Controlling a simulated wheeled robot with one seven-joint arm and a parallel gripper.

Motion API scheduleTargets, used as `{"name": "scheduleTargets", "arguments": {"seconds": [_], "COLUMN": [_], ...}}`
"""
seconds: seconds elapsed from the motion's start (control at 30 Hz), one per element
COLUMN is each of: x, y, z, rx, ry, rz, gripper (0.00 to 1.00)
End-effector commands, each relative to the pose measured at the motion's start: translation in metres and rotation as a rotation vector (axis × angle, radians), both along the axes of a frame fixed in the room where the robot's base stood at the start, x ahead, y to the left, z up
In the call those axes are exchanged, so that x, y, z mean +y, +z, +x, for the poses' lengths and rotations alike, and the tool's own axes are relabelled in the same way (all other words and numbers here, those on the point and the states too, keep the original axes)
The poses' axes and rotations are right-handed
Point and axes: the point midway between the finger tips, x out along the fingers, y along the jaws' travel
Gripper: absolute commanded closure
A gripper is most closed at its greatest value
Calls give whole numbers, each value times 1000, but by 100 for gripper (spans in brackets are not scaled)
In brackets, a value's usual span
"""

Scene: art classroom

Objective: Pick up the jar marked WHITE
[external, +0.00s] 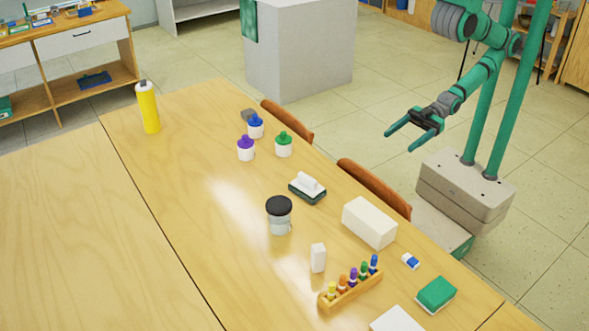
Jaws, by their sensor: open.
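A clear jar with a black lid (279,222) stands upright on the wooden table; no marking on it is readable. Three small white pots stand farther back: one with a blue top (256,131), one with a purple top (246,153) and one with a green top (283,150). No WHITE label can be read on any of them. My gripper (399,141) is open and empty, off the table's right side beyond the chairs. Its fingers point left toward the table, well apart from every jar.
On the table (190,240) near the jar are a brush-like block (308,188), a white box (369,223), a small white block (318,258) and a rack of colored bottles (350,288). A yellow bottle (148,107) stands far left. Chair backs (375,189) line the right edge.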

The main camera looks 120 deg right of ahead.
Motion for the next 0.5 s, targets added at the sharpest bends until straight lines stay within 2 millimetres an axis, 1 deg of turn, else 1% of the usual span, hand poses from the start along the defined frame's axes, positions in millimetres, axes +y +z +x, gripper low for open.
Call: {"name": "scheduleTargets", "arguments": {"seconds": [0.03,0.13,0.23,0.33,0.47,0.5], "x": [12,42,69,87,102,106], "y": [4,10,10,4,-8,-12], "z": [12,35,59,83,118,129], "rx": [-27,-75,-105,-112,-100,-96], "ry": [30,100,157,190,208,209], "rz": [6,21,28,26,20,16], "gripper": [28,28,28,28,28,28]}}
